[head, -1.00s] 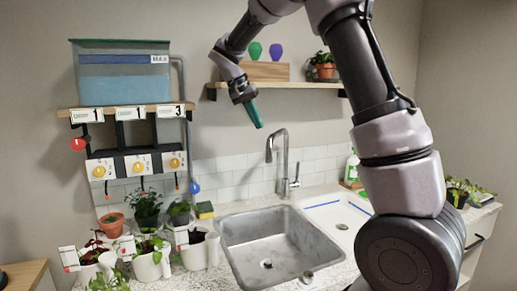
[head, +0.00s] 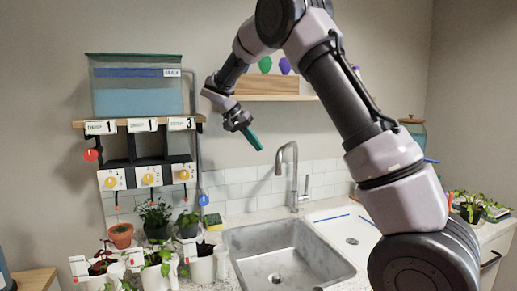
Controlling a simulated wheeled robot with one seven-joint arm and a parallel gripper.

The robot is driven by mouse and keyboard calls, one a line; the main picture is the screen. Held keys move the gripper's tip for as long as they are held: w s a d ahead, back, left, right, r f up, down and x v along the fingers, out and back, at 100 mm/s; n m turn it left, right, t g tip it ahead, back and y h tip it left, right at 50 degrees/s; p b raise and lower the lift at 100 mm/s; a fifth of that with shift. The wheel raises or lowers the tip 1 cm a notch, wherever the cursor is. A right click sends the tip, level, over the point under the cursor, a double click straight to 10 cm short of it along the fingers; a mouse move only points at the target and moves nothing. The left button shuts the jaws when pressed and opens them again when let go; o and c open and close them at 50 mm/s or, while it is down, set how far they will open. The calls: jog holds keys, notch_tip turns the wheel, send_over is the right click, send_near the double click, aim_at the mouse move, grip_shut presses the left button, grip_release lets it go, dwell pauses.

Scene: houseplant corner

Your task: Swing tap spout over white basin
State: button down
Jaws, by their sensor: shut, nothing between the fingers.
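The grey metal tap (head: 294,172) stands behind the sinks, with its curved spout on the left, above the back of the steel basin (head: 240,238). A lever sticks up at the right of the tap. The white basin (head: 345,222) is to the right of the steel one and partly hidden by my arm. My gripper (head: 256,144), with green fingers, is shut and empty. In the picture it is up and left of the spout, apart from it.
A wall shelf (head: 265,98) is behind my arm. A water tank (head: 138,86) on a shelf with dosing valves is at left. Several potted plants (head: 157,270) crowd the counter left of the steel basin. A sponge (head: 213,221) lies behind it.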

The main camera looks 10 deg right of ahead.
jog(key=x, duration=0.8)
